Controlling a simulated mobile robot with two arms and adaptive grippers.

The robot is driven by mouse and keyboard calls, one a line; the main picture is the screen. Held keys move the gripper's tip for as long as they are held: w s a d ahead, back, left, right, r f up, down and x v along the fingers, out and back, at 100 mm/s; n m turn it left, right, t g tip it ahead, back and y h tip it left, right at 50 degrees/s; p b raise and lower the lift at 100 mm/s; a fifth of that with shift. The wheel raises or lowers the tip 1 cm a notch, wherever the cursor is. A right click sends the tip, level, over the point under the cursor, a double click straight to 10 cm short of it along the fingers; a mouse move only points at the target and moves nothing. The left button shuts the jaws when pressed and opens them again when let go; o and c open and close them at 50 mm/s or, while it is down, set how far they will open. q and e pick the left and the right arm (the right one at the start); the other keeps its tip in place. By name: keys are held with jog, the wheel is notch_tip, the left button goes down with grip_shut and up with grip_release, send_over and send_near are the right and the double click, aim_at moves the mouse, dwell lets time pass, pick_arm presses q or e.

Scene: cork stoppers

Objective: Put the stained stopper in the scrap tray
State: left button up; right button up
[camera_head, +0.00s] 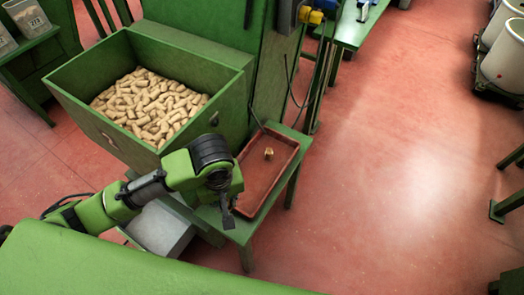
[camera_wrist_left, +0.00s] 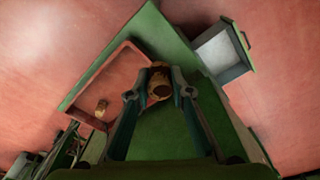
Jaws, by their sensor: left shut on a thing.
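My left gripper (camera_head: 228,213) points down at the near-left side of the reddish-brown scrap tray (camera_head: 258,186). In the left wrist view its two fingers are shut on a cork stopper (camera_wrist_left: 159,91), tan with darker brown areas. The held stopper is over the green bench top, beside the tray (camera_wrist_left: 98,80); its height above the bench is hard to tell. In the head view I cannot make out the held stopper. Another stopper (camera_head: 268,153) is in the tray and also shows in the wrist view (camera_wrist_left: 101,108). My right gripper is not in view.
A large green bin (camera_head: 190,57) full of cork stoppers (camera_head: 150,105) stands left of the tray. A grey box (camera_head: 160,228) sits low beside the bench (camera_head: 240,230). A dark cable (camera_head: 257,110) hangs behind the tray. Most of the tray floor is bare.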

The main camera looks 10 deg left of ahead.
pick_arm(q)
jog(key=w+d+f, duration=0.1)
jog(key=w+f, duration=0.3)
jog(key=w, duration=0.4)
jog(key=b, duration=0.2)
send_over(247, 186)
jog(key=s, duration=0.1)
jog(key=f, duration=0.4)
jog(key=shift+s+f, duration=0.1)
jog(key=shift+s, duration=0.1)
jog(key=shift+w+f, duration=0.35)
jog(key=shift+f, duration=0.1)
jog(key=shift+w+f, duration=0.15)
jog(key=shift+f, duration=1.55)
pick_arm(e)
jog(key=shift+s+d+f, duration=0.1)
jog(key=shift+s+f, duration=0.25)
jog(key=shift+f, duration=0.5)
pick_arm(q)
jog(key=shift+f, duration=0.15)
jog(key=o, duration=0.7)
jog(key=r, duration=0.4)
jog(key=s+r+p, duration=0.1)
jog(key=r, duration=0.3)
jog(key=d+r, duration=0.1)
jog(key=r, duration=0.3)
jog(key=shift+s+r, duration=0.15)
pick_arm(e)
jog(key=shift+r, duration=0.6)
